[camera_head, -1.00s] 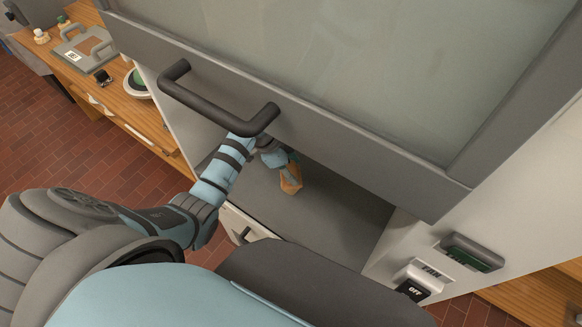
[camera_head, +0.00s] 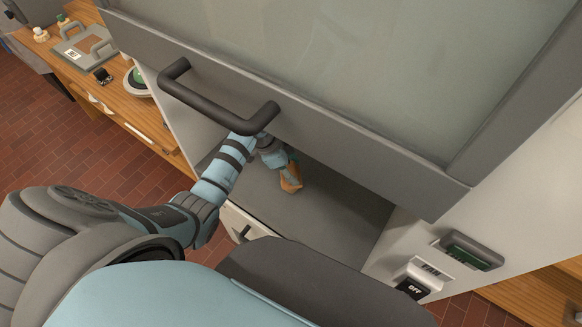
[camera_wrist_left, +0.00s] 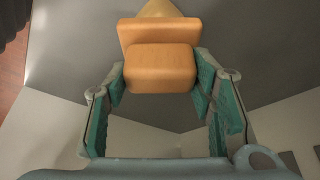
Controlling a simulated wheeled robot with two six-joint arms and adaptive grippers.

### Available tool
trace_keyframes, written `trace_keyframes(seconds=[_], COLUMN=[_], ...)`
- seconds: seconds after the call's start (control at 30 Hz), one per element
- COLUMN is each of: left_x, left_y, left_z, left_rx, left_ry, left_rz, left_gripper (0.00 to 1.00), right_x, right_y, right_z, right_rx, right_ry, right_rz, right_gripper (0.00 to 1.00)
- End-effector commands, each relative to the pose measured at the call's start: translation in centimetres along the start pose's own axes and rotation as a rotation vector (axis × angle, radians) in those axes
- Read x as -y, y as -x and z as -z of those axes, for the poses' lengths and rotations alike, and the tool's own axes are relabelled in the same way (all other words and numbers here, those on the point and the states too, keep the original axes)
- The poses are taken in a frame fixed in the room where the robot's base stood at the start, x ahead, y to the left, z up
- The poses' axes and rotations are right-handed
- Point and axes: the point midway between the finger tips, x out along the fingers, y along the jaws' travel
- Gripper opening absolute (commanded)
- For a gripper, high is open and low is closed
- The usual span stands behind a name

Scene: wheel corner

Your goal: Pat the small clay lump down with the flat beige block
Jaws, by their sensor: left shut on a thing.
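The flat beige block (camera_wrist_left: 160,68) shows orange-tan in the left wrist view, held between the two green-padded fingers of my left gripper (camera_head: 289,173). Its wider flat part (camera_wrist_left: 158,30) lies beyond the held part. In the head view the block (camera_head: 291,184) shows small at the gripper's tip, over the dark grey floor of the hood. A paler yellowish rounded thing, probably the clay lump (camera_wrist_left: 158,8), peeks out past the block at the top of the wrist view. The block hides most of it, and I cannot tell whether they touch. My right gripper is not in view.
The raised hood sash (camera_head: 350,150) with its dark bar handle (camera_head: 215,104) hangs above my left forearm. The grey hood floor (camera_head: 340,215) is clear right of the block. A wooden bench (camera_head: 130,110) with a scale and tray stands left.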

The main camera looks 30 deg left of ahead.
Motion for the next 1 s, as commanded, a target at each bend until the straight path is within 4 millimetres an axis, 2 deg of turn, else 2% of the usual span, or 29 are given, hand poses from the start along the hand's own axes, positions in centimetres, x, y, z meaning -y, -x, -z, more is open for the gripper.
trace_keyframes(seconds=[1.0], left_x=[0.0], left_y=[-0.28], left_z=[-0.11], left_rx=[0.0], left_ry=[0.0], left_rz=[0.0], left_gripper=[0.27], right_x=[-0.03], right_y=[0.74], right_z=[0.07], right_rx=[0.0], right_ry=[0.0], right_rz=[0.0], right_gripper=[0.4])
